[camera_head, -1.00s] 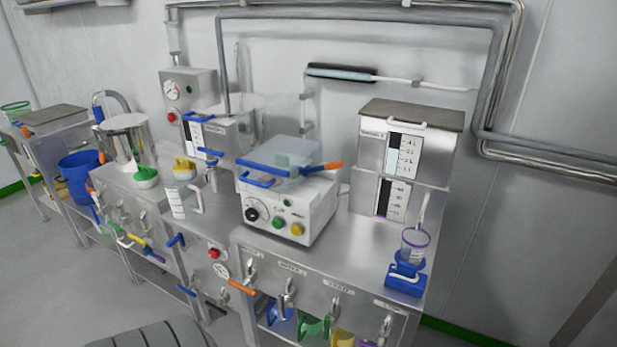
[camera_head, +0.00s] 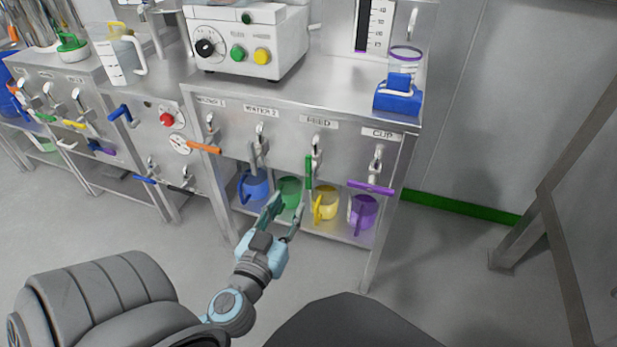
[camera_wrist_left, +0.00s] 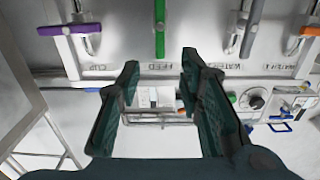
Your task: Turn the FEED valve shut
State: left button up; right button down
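The FEED valve has a green lever handle (camera_head: 309,172) hanging vertically below its metal tap, under the FEED label (camera_head: 318,121) on the bench front. In the left wrist view, which looks upside down, the green handle (camera_wrist_left: 160,30) stands upright near the top middle. My left gripper (camera_head: 286,211) is below and to the left of the handle in the head view, in front of the lower shelf. Its two dark green fingers are spread, with an empty gap between them in the wrist view (camera_wrist_left: 161,64). The handle lines up with this gap but is apart from the fingers. My right gripper is out of view.
The CUP valve's purple handle (camera_head: 370,187) lies horizontal to the right. The WATER 2 valve's grey handle (camera_head: 254,155) hangs to the left, and an orange handle (camera_head: 204,147) lies horizontal further left. Blue, green, yellow (camera_head: 325,203) and purple (camera_head: 363,211) jugs stand on the shelf below.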

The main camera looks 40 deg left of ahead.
aim_at(307, 166)
pick_arm(q)
jog(key=x, duration=0.4)
jog(key=p+x, duration=0.1)
jog(key=x, duration=0.9)
jog(key=shift+a+r, duration=0.1)
jog(key=shift+r, duration=0.15)
grip_shut()
